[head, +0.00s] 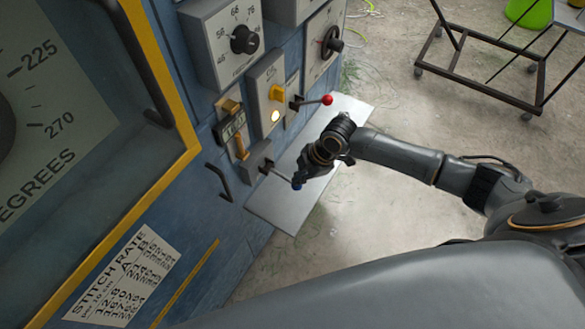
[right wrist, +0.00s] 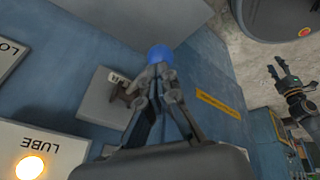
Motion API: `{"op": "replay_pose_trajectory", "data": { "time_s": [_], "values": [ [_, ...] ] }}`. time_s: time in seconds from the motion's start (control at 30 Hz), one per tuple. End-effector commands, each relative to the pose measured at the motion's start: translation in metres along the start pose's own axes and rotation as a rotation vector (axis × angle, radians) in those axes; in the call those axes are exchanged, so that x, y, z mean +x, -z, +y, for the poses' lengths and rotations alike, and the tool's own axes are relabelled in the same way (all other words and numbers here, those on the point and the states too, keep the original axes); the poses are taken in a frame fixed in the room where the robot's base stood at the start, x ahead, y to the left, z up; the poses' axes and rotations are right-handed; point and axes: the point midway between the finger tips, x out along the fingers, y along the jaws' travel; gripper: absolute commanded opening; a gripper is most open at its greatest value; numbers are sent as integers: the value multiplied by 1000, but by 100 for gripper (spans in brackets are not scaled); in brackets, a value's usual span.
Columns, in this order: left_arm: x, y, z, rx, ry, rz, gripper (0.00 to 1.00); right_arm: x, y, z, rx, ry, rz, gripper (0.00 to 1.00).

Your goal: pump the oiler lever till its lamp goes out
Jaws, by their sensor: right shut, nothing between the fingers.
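The oiler lever is a thin rod with a blue knob (head: 297,184), on a grey box (head: 258,160) low on the blue machine's panel. My right gripper (head: 301,176) is at the knob. In the right wrist view the knob (right wrist: 160,54) shows just beyond the shut, empty fingertips (right wrist: 158,73); I cannot tell whether they touch it. The lamp (head: 275,116) glows warm white; it also shows lit beside the word LUBE in the right wrist view (right wrist: 30,167). My left gripper (right wrist: 282,70) shows small in the right wrist view, its fingers apart, away from the lever.
A red-knobbed lever (head: 327,99) stands above the oiler lever, with dial boxes (head: 222,40) higher up. A black handle (head: 219,182) is to the left. A pale metal plate (head: 273,207) extends below the panel. A wheeled frame (head: 480,95) stands on the floor at upper right.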

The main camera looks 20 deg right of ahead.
Motion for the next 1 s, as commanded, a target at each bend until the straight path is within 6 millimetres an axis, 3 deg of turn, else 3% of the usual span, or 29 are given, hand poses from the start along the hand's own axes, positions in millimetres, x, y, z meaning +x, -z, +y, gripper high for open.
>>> {"op": "replay_pose_trajectory", "data": {
  "time_s": [1.0],
  "values": [
    [-38,4,-1,0,0,0,40,-37,26,26,0,0,0,0]
  ]
}}
